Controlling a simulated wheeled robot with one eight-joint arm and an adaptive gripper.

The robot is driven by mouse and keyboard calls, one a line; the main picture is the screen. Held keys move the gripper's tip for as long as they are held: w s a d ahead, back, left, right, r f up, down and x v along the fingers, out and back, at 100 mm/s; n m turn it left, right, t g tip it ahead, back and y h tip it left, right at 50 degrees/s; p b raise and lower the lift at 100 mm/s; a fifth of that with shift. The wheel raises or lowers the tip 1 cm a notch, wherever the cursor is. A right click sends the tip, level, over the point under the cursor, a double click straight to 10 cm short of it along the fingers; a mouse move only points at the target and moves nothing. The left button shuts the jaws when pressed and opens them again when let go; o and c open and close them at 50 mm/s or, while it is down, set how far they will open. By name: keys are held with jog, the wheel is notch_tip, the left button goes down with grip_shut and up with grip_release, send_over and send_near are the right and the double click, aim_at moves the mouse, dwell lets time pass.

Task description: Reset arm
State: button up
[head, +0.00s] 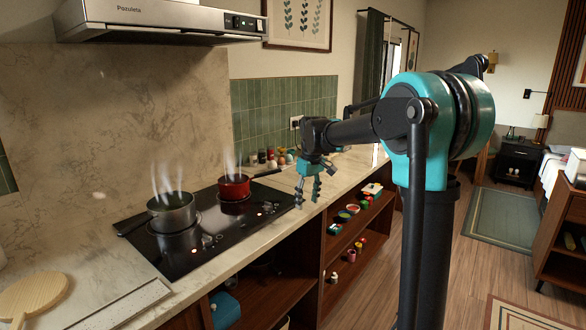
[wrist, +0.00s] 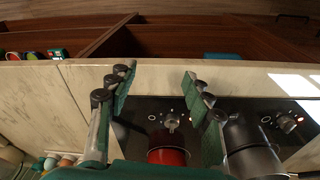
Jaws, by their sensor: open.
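My gripper (head: 308,190) hangs from my outstretched arm above the front edge of the counter, right of the cooktop, in the head view. Its fingers point down, stand apart and hold nothing. In the wrist view my gripper (wrist: 155,95) shows its two fingers spread wide, with the counter edge and part of the cooktop between and beyond them. A red pot (head: 234,187) steams on the cooktop; it also shows below the fingers in the wrist view (wrist: 168,156). No contact between the gripper and the pot is visible.
A grey steaming pot (head: 172,214) stands on the black cooktop (head: 190,250). Small jars and eggs (head: 275,159) stand at the back of the counter. Open shelves (head: 345,255) below hold small items. A range hood (head: 150,22) hangs above.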

jog(key=s+d+f+m+t, duration=0.1)
jog(key=s+d+f, duration=0.4)
jog(key=s, duration=0.5)
jog(key=s+d+f+m+t, duration=0.1)
jog(key=s+d+f+m, duration=0.3)
jog(key=s+f, duration=0.3)
jog(key=s+d+f+m+t, duration=0.1)
jog(key=s+d+f, duration=0.4)
jog(key=s, duration=0.7)
jog(key=shift+s+d+f+m+h, duration=0.35)
jog(key=shift+f+m+h, duration=0.05)
jog(key=shift+f+m, duration=0.5)
